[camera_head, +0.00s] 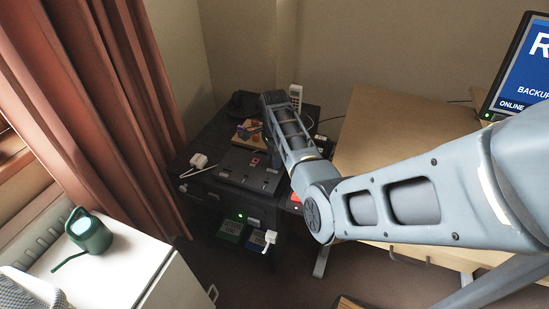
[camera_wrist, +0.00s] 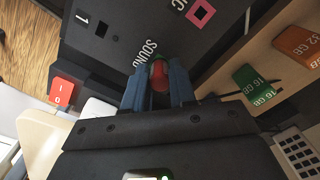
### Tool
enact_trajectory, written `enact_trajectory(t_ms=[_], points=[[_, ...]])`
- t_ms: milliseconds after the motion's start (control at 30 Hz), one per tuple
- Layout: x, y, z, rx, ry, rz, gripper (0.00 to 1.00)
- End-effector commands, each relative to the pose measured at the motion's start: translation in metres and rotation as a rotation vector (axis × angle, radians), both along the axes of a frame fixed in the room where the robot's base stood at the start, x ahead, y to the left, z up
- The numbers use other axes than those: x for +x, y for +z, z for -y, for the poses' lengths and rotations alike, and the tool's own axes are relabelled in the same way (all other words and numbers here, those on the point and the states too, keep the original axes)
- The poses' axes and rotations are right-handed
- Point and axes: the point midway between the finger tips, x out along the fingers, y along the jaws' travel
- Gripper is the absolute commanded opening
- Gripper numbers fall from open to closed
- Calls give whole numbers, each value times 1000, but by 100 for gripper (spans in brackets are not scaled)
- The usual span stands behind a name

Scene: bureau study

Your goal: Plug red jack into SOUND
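In the wrist view, the two blue fingers of my gripper (camera_wrist: 160,92) are closed around the red jack (camera_wrist: 159,76). The jack points at the dark panel (camera_wrist: 112,42), right beside the printed word SOUND (camera_wrist: 147,54). A green edge shows at the jack's tip, apparently the SOUND socket's rim; the socket hole is hidden. I cannot tell whether the tip is inside it. A pink-framed square socket (camera_wrist: 201,13) lies farther up the panel. In the head view, the dark panel (camera_head: 240,172) lies on the desk unit, and my arm hides the fingers and jack.
A red rocker switch (camera_wrist: 63,91) is at left in the wrist view. Green (camera_wrist: 256,85) and orange (camera_wrist: 299,44) blocks marked in GB lie to the right. In the head view, a white plug (camera_head: 198,161) and a wooden desk (camera_head: 385,135) flank the panel.

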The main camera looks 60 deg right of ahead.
Motion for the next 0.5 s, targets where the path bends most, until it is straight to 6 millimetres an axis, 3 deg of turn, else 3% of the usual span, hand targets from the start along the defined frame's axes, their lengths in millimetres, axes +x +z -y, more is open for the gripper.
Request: enact_trajectory(t_ms=[233, 500], points=[[0, 0, 0, 0, 0, 0, 50], [0, 2, 0, -1, 0, 1, 50]])
